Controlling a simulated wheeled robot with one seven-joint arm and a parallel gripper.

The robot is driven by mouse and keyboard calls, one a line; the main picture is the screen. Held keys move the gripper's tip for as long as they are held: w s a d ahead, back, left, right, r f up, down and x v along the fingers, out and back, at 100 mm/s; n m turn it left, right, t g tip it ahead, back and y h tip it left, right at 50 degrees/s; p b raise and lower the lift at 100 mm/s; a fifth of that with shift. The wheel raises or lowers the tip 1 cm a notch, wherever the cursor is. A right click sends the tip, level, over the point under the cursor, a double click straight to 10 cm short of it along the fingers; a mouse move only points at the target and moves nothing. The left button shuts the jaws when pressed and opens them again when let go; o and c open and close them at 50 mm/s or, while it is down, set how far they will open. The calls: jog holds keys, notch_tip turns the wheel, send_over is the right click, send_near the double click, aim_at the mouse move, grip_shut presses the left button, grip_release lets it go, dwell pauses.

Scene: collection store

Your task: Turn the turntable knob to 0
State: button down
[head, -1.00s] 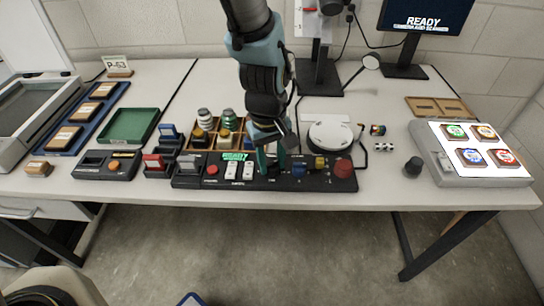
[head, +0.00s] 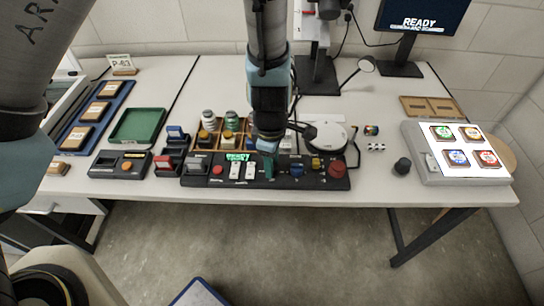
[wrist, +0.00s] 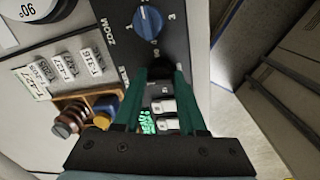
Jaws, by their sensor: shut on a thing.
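The dark control panel (head: 215,183) lies along the front of the table. My gripper (head: 268,168) points down at its middle. In the wrist view my gripper's teal fingers (wrist: 160,92) are closed around a small black knob (wrist: 163,68), mostly hidden between the fingertips. A partly covered label beside it ends in "BLE", so it seems to be the turntable knob. Its pointer and the 0 mark cannot be read. The blue ZOOM knob (wrist: 148,22), with numbers around it, is just beyond the fingers. The round white turntable (head: 326,135) stands behind the panel.
The panel also has white switches (head: 236,171), a yellow knob (head: 316,163) and a red button (head: 337,170). A sorter of spools (head: 208,138) stands behind it. A black knob-like piece (head: 402,165) and a light box (head: 427,170) are to the right.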

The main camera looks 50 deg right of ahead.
jog(key=shift+n+p, duration=0.3)
jog(key=shift+n, duration=0.2)
jog(key=c, duration=0.5)
grip_release()
jog(key=shift+r, duration=0.1)
jog(key=r, duration=1)
jog(key=shift+s+a+r+b, duration=0.15)
jog(key=shift+a+r+b, duration=0.1)
jog(key=shift+a+b, duration=0.05)
